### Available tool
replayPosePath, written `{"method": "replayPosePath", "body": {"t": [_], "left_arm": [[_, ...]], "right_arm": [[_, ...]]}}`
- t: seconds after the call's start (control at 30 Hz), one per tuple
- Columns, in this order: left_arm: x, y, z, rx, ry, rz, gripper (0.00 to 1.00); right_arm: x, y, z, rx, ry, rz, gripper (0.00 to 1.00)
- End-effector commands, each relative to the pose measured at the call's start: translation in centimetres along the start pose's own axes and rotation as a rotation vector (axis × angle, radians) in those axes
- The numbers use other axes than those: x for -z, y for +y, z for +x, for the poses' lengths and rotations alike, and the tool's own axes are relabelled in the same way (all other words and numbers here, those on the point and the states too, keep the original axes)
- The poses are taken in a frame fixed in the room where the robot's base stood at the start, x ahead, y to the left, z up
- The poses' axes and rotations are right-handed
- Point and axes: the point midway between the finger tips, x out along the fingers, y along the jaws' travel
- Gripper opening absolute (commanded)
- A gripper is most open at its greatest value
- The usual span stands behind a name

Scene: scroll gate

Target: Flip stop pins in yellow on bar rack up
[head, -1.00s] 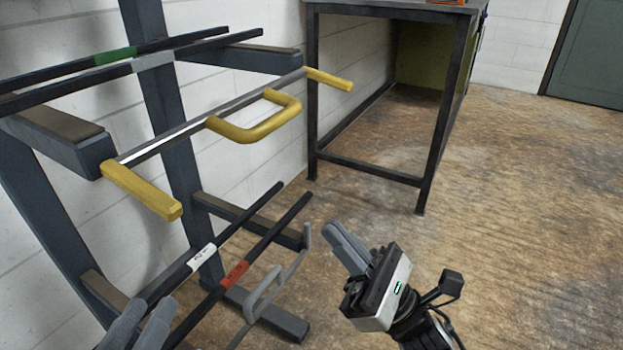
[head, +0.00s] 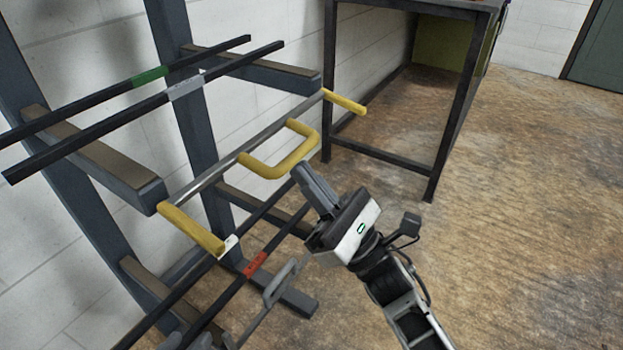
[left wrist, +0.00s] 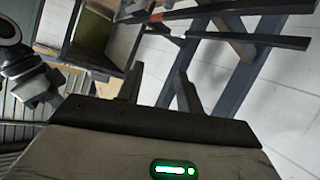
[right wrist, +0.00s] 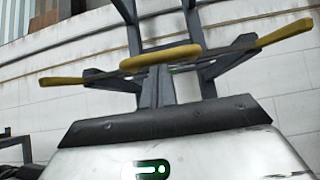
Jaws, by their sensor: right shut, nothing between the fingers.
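The yellow stop pins are joined by a grey rod across the front ends of the rack's arms. The near pin (head: 192,229), the far pin (head: 345,102) and the U-shaped handle (head: 292,160) point outward from the rack, slightly downward. They also show in the right wrist view, with the handle (right wrist: 160,57) in the middle. My right gripper (head: 304,172) is shut and empty, its tips just below the handle; I cannot tell whether they touch. My left gripper (head: 187,341) is at the bottom edge, mostly cut off; its fingers stand apart in the left wrist view (left wrist: 158,85).
The bar rack (head: 182,90) holds black bars with green (head: 149,77) and grey labels above, and bars with white and red (head: 255,264) labels below. A lower grey handle (head: 276,288) sits at the lower level. A dark table (head: 440,110) stands behind. Floor at right is clear.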

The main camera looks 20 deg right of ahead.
Motion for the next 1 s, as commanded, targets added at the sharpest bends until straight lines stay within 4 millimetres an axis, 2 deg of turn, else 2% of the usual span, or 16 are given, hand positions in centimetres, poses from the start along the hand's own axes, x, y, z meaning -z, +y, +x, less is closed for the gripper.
{"method": "replayPosePath", "body": {"t": [0.47, 0.67, 1.0], "left_arm": [[0.3, 0.1, -0.3, 0.003, -0.022, 0.001, 0.36], [-1.0, -0.6, 0.0, 0.021, -0.087, -0.005, 0.36], [-1.5, -0.8, 0.0, 0.035, -0.147, -0.015, 0.36]], "right_arm": [[-0.5, 0.0, 0.2, 0.0, 0.027, -0.001, 0.0], [-0.6, 0.0, 0.2, 0.0, 0.059, 0.0, 0.0], [-1.1, 0.0, 0.4, 0.001, 0.11, -0.001, 0.0]]}}
